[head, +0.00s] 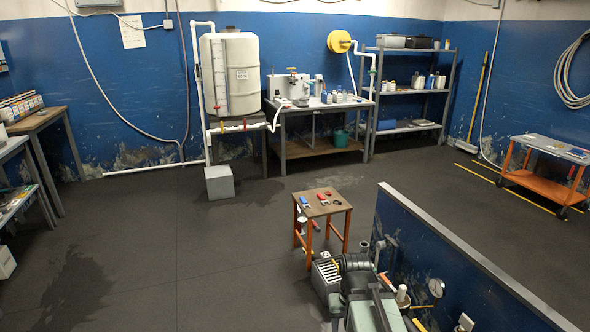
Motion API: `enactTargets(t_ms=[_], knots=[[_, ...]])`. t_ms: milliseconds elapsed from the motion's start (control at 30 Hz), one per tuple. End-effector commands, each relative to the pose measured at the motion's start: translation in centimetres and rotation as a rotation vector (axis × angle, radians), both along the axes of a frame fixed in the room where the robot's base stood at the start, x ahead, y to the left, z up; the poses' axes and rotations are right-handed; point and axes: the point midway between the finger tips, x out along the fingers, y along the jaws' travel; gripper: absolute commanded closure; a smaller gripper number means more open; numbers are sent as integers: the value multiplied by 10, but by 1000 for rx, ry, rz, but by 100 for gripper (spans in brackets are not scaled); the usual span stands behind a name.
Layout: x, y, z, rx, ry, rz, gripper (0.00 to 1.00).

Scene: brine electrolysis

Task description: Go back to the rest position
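A small wooden stool with orange legs (323,206) stands on the open floor right of centre. Blue and red small items lie on its top. Close below it, at the bottom, is a dark machine with a finned grey housing (328,276) and a grey-green part.
A low blue wall with a grey top (470,254) runs along the right. A white tank (231,75) and a workbench (319,108) stand at the back. An orange cart (544,185) is at right, a wooden table (40,122) at left. The left-centre floor is clear.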

Motion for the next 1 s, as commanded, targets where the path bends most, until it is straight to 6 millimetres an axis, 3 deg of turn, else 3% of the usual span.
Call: enactTargets(t_ms=[33,300,400,1000], knots=[[0,0,54,0,0,1,52],[0,1,181,0,0,2,52],[0,1,207,0,0,2,52],[0,1,210,0,0,2,52]])
